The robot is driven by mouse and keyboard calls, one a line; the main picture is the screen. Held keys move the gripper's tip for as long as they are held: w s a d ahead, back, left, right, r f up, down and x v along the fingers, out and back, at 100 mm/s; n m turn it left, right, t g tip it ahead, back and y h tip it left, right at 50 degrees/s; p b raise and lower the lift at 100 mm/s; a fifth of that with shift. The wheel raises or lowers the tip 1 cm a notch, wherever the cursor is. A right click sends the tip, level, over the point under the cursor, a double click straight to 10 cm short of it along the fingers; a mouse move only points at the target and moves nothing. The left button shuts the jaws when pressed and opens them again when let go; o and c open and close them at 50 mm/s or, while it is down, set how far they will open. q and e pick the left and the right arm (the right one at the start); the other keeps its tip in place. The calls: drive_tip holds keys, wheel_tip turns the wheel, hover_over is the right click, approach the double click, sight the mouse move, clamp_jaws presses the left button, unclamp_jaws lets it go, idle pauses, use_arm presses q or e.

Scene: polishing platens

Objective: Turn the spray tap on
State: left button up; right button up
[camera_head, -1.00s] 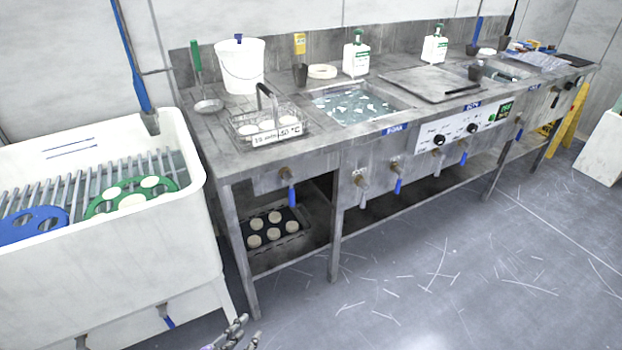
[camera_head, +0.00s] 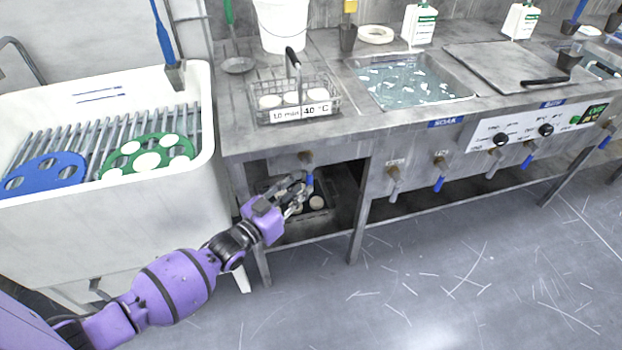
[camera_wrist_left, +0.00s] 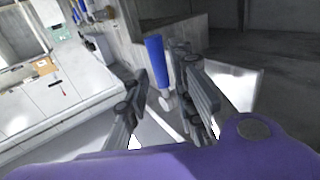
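A tap with a blue lever (camera_head: 310,180) hangs from the front of the steel bench at its left end. Its blue lever also shows in the left wrist view (camera_wrist_left: 157,58). My left gripper (camera_head: 299,189) is right at this tap. In the left wrist view its fingers (camera_wrist_left: 163,75) are spread apart, with the lever between or just beyond them; contact cannot be told. More blue-levered taps, such as this one (camera_head: 440,178), line the bench front to the right. I cannot read which tap is labelled spray. My right gripper is out of view.
A white trough (camera_head: 185,225) with a blue and a green disc stands left of the bench. A wire basket (camera_head: 297,104) sits on the bench above the tap. A dark tray of round pieces (camera_head: 325,203) lies on the shelf below. The floor in front is clear.

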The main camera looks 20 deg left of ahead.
sight(307, 183)
use_arm(q)
drive_tip(key=shift+x, duration=2.15)
drive_tip(key=shift+f, duration=0.1)
clamp_jaws()
